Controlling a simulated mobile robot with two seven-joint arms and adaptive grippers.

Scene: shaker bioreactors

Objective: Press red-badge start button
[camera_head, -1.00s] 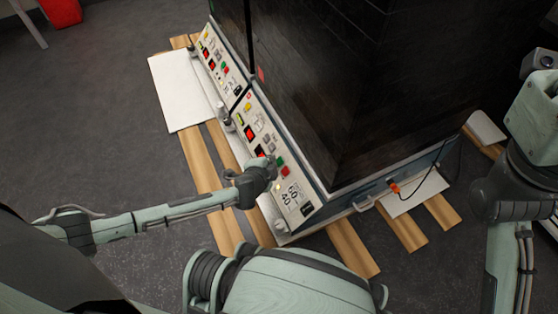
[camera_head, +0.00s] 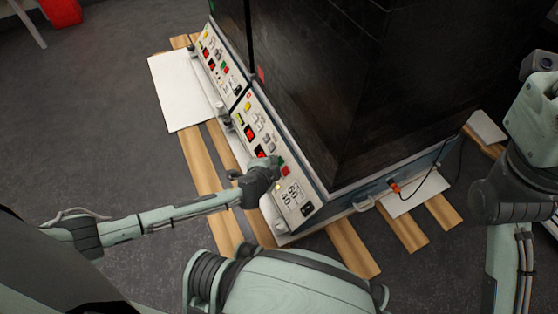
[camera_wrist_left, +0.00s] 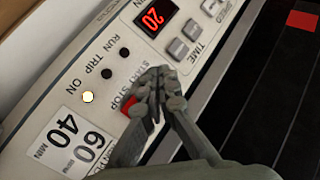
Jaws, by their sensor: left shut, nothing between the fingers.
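The near shaker's control panel (camera_head: 262,128) faces my left arm. Its green start button (camera_head: 281,160) shows just beyond my left gripper (camera_head: 273,166), with the red stop button (camera_head: 286,171) beside it. In the left wrist view, my left gripper (camera_wrist_left: 158,78) is shut and empty. Its fingertips are over the panel at the START/STOP labels and hide the start button. The red stop button (camera_wrist_left: 130,106) partly shows beside the fingers. I cannot tell whether the fingertips touch the start button. A red badge (camera_wrist_left: 302,20) is on the dark housing. My right gripper is out of view.
A second similar panel (camera_head: 220,62) lies farther along the same front. Knobs and a pale ledge line the panel's lower edge. Wooden slats (camera_head: 352,249) lie under the machine. An orange plug with a cable (camera_head: 394,186) is on its right side. Open grey floor lies left.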

